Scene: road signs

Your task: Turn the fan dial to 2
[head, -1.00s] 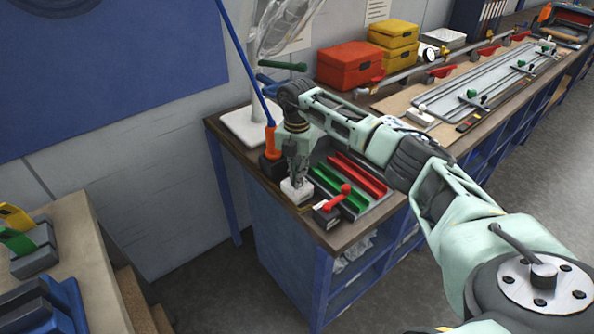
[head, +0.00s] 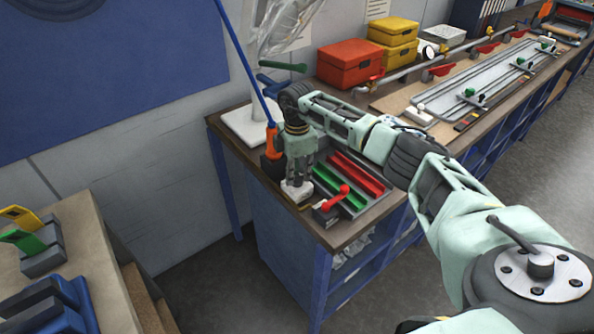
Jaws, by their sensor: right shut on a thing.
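The fan stands at the back left corner of the workbench (head: 343,238), with its clear cage (head: 283,24) cut off by the top edge and its white base (head: 243,127) on the bench top. A small white control box (head: 299,196) sits near the bench's front left edge. My right gripper (head: 297,182) points down and is shut at the top of this box, on what appears to be the dial. The fingers hide the dial and any numbers, so I cannot read its setting. My left gripper is not in view.
A red-handled clamp block (head: 330,209) stands close to the right of the control box. Behind it lies a tray with green (head: 326,179) and red (head: 357,174) strips. An orange-handled tool (head: 272,142) stands just left of my gripper.

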